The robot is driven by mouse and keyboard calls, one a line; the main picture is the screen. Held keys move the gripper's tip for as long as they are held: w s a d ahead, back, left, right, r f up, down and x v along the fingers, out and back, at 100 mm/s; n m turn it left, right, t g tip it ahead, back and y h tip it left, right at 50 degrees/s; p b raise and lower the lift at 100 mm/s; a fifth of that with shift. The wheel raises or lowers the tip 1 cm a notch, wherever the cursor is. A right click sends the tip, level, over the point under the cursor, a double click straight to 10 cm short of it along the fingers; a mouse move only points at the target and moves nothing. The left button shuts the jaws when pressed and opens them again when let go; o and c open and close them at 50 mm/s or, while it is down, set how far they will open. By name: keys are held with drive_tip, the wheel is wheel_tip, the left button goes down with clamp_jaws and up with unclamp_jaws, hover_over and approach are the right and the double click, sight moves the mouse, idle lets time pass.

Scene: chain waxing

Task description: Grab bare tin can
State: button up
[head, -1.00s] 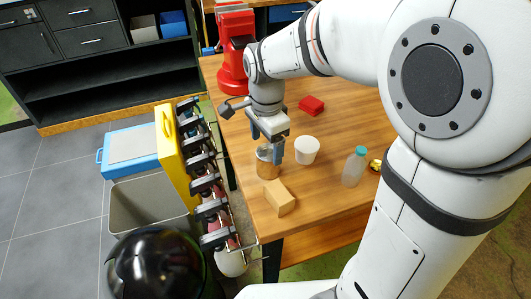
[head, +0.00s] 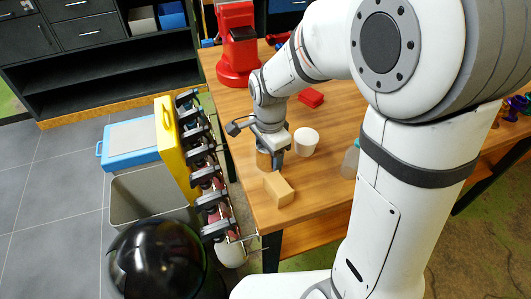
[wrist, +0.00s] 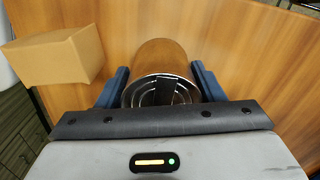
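The bare tin can (head: 263,160) stands upright on the wooden table near its left edge. In the wrist view the can (wrist: 162,58) is seen from above, with its shiny ringed rim towards me. My gripper (head: 270,156) is lowered over the can, with one dark blue finger on either side of it. In the wrist view my gripper (wrist: 160,82) is open around the can, and a narrow gap seems to show beside each finger. The can's far side and base are partly hidden.
A bottle (head: 350,160) is partly behind my arm. A red vise (head: 237,50) and a red block (head: 311,97) are farther back.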

drive_tip(key=c, duration=0.6)
drive_tip(key=shift+c, duration=0.2)
